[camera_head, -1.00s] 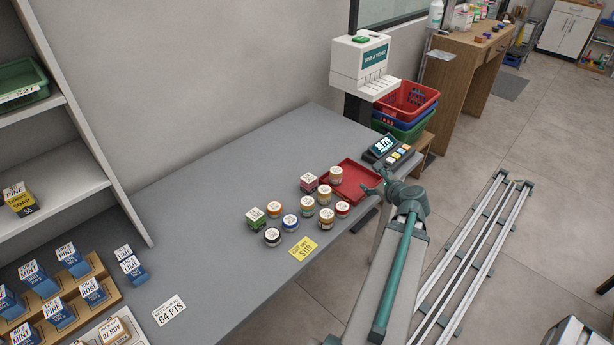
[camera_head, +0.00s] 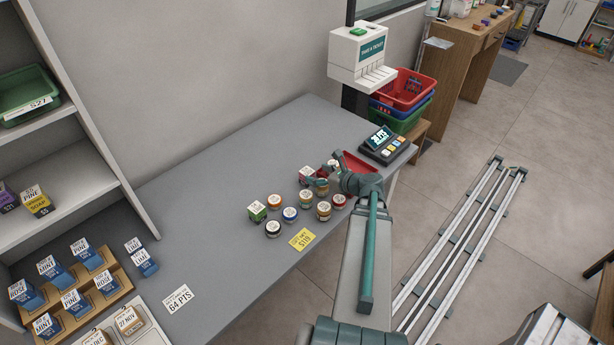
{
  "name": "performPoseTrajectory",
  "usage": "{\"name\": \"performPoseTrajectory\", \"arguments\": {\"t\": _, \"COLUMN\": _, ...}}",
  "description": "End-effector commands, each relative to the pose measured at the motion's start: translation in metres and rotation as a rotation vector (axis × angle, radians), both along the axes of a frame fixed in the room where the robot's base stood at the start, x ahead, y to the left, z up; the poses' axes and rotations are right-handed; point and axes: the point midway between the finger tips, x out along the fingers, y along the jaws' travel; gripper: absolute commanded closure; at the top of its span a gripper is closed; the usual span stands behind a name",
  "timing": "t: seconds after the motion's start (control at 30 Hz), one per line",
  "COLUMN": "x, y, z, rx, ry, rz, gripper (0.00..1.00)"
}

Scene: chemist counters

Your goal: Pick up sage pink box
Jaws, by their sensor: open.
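A small pink-red box (camera_head: 305,174) with a white label on top stands on the grey counter, at the back of a group of jars. Its label is too small to read. My gripper (camera_head: 316,182) is open, low over the counter, with its fingers pointing left at the box's right side. I cannot tell whether a finger touches the box. My gripper and wrist hide part of the jars behind and the red tray.
Several round jars (camera_head: 290,215) and a green box (camera_head: 257,211) stand close in front. A red tray (camera_head: 352,160) lies behind my wrist, beside a card terminal (camera_head: 386,145). A yellow price card (camera_head: 303,239) lies at the front edge. The counter's left middle is clear.

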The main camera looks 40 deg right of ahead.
Motion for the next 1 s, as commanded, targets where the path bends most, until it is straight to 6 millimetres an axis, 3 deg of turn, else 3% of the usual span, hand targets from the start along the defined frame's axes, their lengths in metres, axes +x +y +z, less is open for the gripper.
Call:
{"name": "performPoseTrajectory", "arguments": {"t": 0.33, "x": 0.040, "y": 0.005, "z": -0.017, "rx": 0.001, "ry": 0.001, "rz": 0.002, "gripper": 0.27}}
{"name": "performPoseTrajectory", "arguments": {"t": 0.63, "x": 0.043, "y": 0.006, "z": -0.020, "rx": -0.001, "ry": 0.000, "rz": -0.001, "gripper": 0.29}}
{"name": "performPoseTrajectory", "arguments": {"t": 1.0, "x": 0.043, "y": 0.006, "z": -0.020, "rx": -0.001, "ry": 0.000, "rz": -0.001, "gripper": 0.90}}
